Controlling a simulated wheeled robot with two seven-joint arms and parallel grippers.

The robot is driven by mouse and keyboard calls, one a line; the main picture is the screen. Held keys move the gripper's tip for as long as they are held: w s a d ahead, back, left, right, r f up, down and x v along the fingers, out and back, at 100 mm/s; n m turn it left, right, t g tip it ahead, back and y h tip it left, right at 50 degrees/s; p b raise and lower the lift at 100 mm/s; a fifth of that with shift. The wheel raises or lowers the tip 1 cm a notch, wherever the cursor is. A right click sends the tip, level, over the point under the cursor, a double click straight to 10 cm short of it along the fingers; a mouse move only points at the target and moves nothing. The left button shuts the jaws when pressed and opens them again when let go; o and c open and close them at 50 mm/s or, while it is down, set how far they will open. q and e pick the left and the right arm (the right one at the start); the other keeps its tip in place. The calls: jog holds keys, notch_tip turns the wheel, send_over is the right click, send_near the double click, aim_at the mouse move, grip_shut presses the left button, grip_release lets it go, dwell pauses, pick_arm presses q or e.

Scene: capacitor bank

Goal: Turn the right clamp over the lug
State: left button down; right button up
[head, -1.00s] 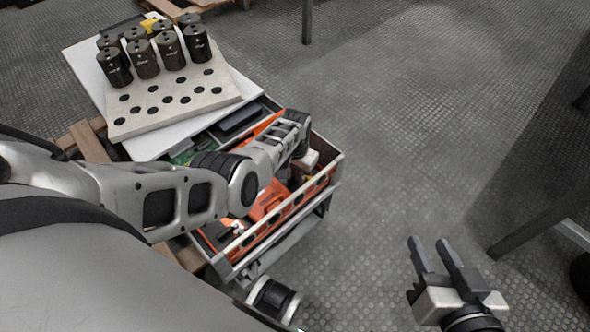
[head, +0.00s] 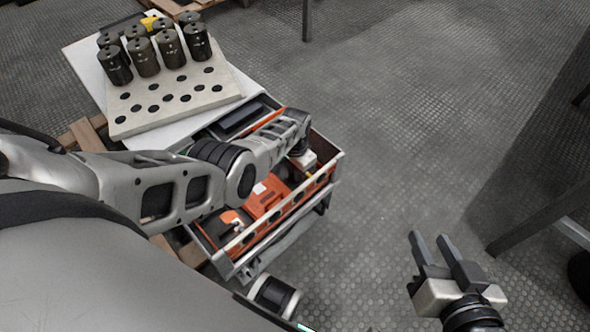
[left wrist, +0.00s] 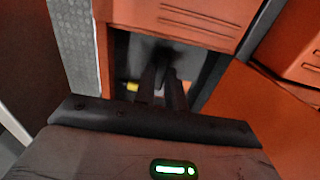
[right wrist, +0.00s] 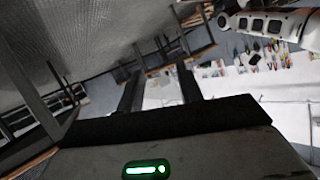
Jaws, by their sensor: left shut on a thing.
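My left gripper (left wrist: 165,92) reaches down into a dark gap beside an orange block (left wrist: 185,18). Its two fingers are close together, shut on a small dark part that I take to be the right clamp; its outline is lost in shadow. In the head view my left forearm hides most of this spot at the right end of the metal tray (head: 283,220). I cannot make out the lug or how the clamp is turned. My right gripper (head: 436,247) is open and empty over the floor, and its spread fingers also show in the right wrist view (right wrist: 160,92).
An orange unit (head: 265,197) lies inside the tray. A pale board with holes (head: 150,117) carries several black cylinders (head: 145,57) at upper left. More orange housing (left wrist: 275,120) stands close at the left gripper's right. The floor right of the tray is clear.

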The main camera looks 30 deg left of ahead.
pick_arm(q)
jog(key=c, duration=1.7)
grip_release()
jog(key=shift+c, duration=0.2)
pick_arm(e)
jog(key=shift+a, duration=0.1)
pick_arm(q)
jog(key=shift+r, duration=0.1)
pick_arm(e)
jog(key=shift+r, duration=0.1)
